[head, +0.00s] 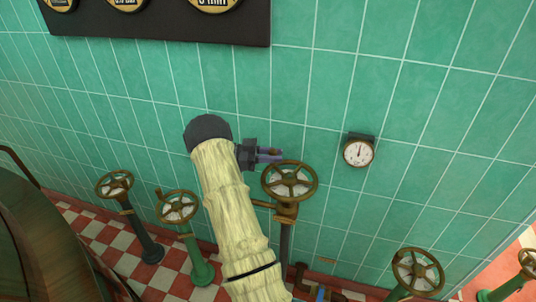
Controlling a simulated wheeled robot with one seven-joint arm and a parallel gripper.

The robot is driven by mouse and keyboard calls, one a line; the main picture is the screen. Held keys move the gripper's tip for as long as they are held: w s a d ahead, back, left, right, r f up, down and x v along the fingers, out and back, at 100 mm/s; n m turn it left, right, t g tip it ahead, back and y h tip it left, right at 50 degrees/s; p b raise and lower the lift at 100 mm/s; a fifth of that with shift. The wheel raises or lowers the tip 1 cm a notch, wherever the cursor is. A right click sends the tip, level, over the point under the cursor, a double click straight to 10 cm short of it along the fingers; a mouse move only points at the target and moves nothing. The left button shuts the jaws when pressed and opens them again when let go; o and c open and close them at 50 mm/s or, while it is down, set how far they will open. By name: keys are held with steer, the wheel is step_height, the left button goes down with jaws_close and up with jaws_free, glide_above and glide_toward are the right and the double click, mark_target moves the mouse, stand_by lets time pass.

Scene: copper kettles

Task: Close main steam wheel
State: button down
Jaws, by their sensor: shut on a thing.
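A brass handwheel (289,181) with several spokes and a pale centre stands on a dark pipe in front of the green tiled wall, at the middle of the head view. I read no label that names it as the main steam wheel. My gripper (272,154) reaches in from the left at the wheel's upper left rim. The fingers hide most of the knob. My pale arm covers the area left of the wheel.
Two more handwheels stand at left, one on a dark post (115,184) and one on a green post (178,206). Others stand at lower right (418,270) and the right edge (528,262). A round gauge (358,152) hangs on the wall. A dark sign board (160,22) is above.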

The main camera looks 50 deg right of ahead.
steer(key=shift+w+d+r, duration=0.1)
steer(key=shift+d+r, duration=0.05)
steer(key=c, duration=1.5)
jaws_free()
steer(key=shift+o, duration=1.3)
steer(key=shift+w, duration=0.15)
steer(key=b+v, duration=0.1)
steer(key=v, duration=1.6)
steer(key=shift+w, duration=0.25)
